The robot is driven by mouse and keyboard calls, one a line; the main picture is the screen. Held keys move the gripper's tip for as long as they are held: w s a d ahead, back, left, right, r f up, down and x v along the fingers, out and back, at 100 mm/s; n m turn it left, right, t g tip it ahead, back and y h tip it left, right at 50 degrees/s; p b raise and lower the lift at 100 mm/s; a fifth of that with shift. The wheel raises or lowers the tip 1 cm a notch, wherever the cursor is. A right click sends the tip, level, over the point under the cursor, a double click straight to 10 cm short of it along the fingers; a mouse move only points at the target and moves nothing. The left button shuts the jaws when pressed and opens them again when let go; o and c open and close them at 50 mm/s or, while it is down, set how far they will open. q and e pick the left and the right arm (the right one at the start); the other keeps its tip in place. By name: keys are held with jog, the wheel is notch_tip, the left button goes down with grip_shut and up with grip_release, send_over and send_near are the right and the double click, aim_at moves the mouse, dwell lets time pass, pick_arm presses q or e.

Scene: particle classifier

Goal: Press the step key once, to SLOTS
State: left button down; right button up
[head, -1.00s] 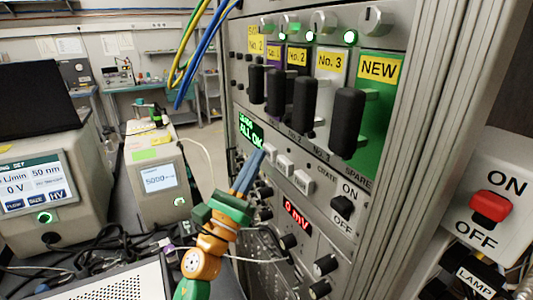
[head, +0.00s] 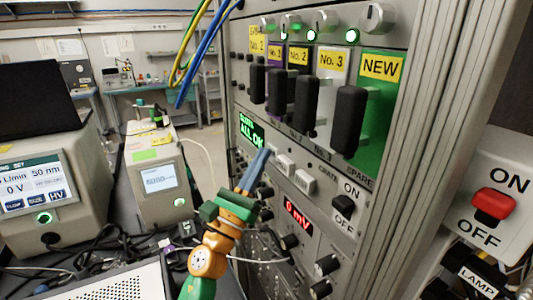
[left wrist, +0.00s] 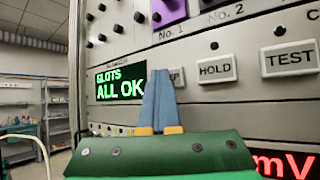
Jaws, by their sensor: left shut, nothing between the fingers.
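The crate's green display (head: 251,131) shows two lines; in the left wrist view the display (left wrist: 121,84) reads SLOTS over ALL OK. The step key (left wrist: 177,77) is a white key just right of it, mostly hidden behind my fingers, with only its last letter or so showing. My left gripper (head: 263,154) is shut and empty, its blue fingertips together at the step key. In the left wrist view the gripper (left wrist: 158,72) covers the key's left part. I cannot tell whether the tips touch or press it. My right gripper is not in view.
Right of the step key are the HOLD key (left wrist: 215,70) and the TEST key (left wrist: 289,60). Below them is a red mV display (head: 298,217). The black ON/OFF switch (head: 344,206) and a red lamp switch (head: 493,205) are further right. Cables hang at upper left.

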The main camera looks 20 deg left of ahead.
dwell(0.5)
pick_arm(q)
jog(key=shift+s+a, duration=0.7)
jog(key=shift+s, duration=0.1)
jog(key=shift+s+a, duration=1.65)
jog(key=shift+s, duration=0.25)
